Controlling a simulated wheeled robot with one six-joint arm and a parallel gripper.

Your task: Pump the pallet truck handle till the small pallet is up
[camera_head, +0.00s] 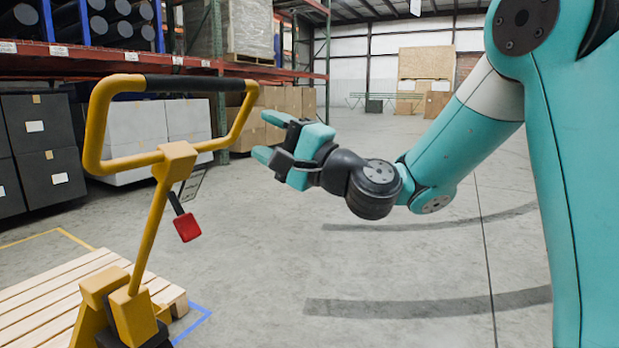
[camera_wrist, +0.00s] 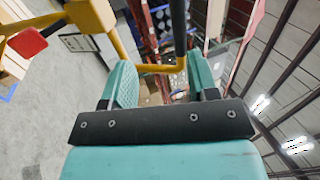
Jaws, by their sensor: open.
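The yellow pallet truck handle (camera_head: 165,158) is a loop on a post, with a black grip (camera_head: 195,83) along its top bar. It stands raised at the left in the head view. A red lever (camera_head: 187,227) hangs from its post. The small wooden pallet (camera_head: 50,296) sits low behind the truck's yellow base (camera_head: 104,287); its height off the floor is unclear. My gripper (camera_head: 272,138) is open and empty, just right of the loop. In the wrist view, the black grip (camera_wrist: 178,28) and a yellow bar (camera_wrist: 152,68) show beyond and between my open fingers (camera_wrist: 160,84).
Racking (camera_head: 200,63) with dark rolls and boxes stands behind the truck. Dark bins (camera_head: 40,150) and white boxes (camera_head: 150,125) stand beneath it. Blue tape (camera_head: 203,312) marks the floor by the pallet. The concrete floor (camera_head: 350,270) on the right is clear.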

